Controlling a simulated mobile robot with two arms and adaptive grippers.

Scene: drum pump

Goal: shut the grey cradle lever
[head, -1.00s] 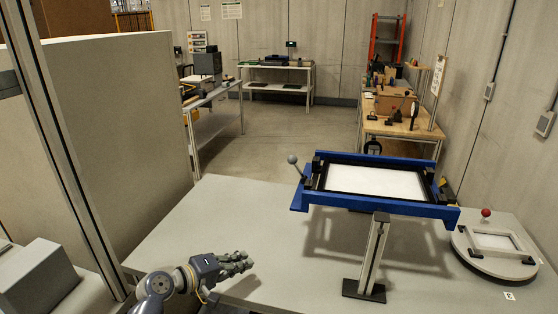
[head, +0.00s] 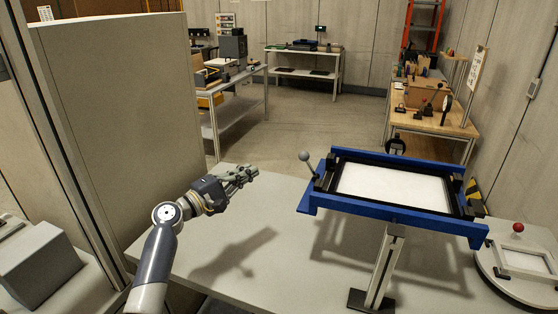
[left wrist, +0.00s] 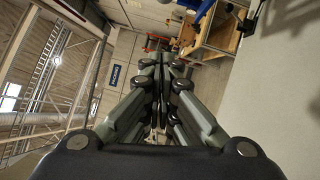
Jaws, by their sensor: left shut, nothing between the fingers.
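The blue cradle (head: 400,222) stands on a post above the grey table and holds a white panel in a black frame. The grey lever (head: 308,163), a ball knob on a thin rod, rises at the cradle's left end and leans up and left. My left gripper (head: 250,172) is shut and empty over the table, left of the lever and apart from it. In the left wrist view its fingers (left wrist: 163,80) are together with nothing between them. My right gripper is not in view.
A round base with a red knob (head: 517,228) and a small frame stands right of the cradle. A tall partition (head: 120,110) stands at the left. The grey table (head: 250,265) is bare between my left arm and the cradle post. Workbenches stand farther back.

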